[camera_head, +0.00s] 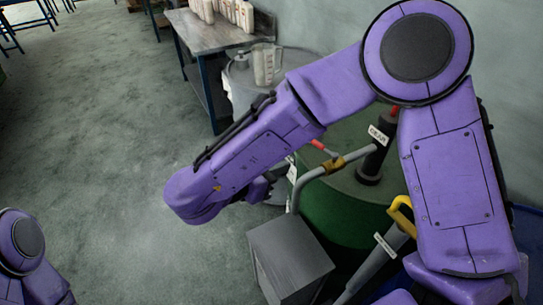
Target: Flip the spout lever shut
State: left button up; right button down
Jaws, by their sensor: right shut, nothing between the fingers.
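A grey spout pipe (309,178) bends out from a dark upright pump (375,150) on a green drum (345,210). A brass-coloured valve (335,165) sits on the pipe, and a red-tipped lever (322,147) rises from it toward the upper left. My right arm reaches in from the right, over the drum. My right gripper (268,188) is shut and empty, left of the pipe. It is dark and mostly hidden behind my purple wrist, so I cannot tell whether it touches the pipe. My left gripper is out of view; only part of that arm shows at the lower left.
A grey box (290,255) stands below the spout. A yellow handle (402,215) and a labelled grey tube (375,262) are at the lower right. A clear jug (266,64) stands behind my forearm. A bench (205,38) holds several bottles.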

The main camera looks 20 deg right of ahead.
aim_at(323, 148)
jog(key=r+p+x, duration=0.1)
jog(key=p+x, duration=0.3)
jog(key=x, duration=0.6)
jog(key=shift+w+r, duration=0.35)
jog(key=shift+w, duration=0.05)
jog(key=shift+d, duration=0.15)
jog(key=w+d+m+g+b, duration=0.1)
jog(key=b, duration=0.2)
jog(key=shift+w+d+g, duration=0.1)
jog(key=shift+g, duration=0.3)
jog(key=shift+b, duration=0.3)
